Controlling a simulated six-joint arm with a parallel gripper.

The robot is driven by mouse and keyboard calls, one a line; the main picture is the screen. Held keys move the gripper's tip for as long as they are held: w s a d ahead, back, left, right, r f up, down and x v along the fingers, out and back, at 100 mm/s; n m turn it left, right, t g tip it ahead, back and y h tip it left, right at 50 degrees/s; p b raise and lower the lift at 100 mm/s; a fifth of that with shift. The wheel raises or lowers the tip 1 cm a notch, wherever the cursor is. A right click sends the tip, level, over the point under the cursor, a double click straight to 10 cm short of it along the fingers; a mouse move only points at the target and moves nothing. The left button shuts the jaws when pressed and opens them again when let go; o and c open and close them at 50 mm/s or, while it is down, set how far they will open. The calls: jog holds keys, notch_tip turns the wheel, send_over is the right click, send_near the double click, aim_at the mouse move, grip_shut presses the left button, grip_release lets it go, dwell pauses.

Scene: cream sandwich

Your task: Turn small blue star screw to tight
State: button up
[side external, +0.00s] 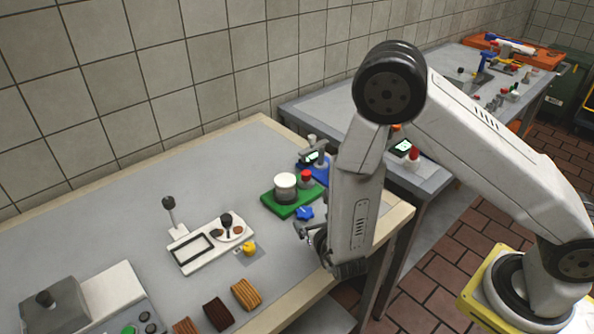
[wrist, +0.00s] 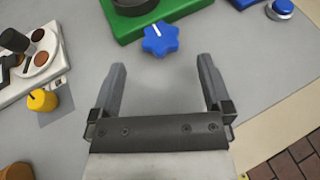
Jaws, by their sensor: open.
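The small blue star screw (wrist: 160,39) is a star-shaped knob with a white line on top. It sits at the front edge of the green base (wrist: 122,31). In the side view, the blue star screw (side external: 305,213) is at the front right of the green base (side external: 279,207), which carries a white-topped cylinder (side external: 285,186). My gripper (wrist: 164,66) is open and empty in the wrist view, its two fingers apart with the screw ahead of the gap. In the side view my gripper (side external: 306,237) is partly hidden by my arm, near the screw.
A white tray (side external: 200,262) with a frame and round palette lies to the left. A yellow knob (wrist: 42,100) sits beside it. A blue device (side external: 310,170) is behind the green base, and a blue button (wrist: 280,8) shows at upper right. Bare grey table surrounds the fingers.

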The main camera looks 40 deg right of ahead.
jog(key=shift+v, duration=1.45)
jog(key=shift+d, duration=0.1)
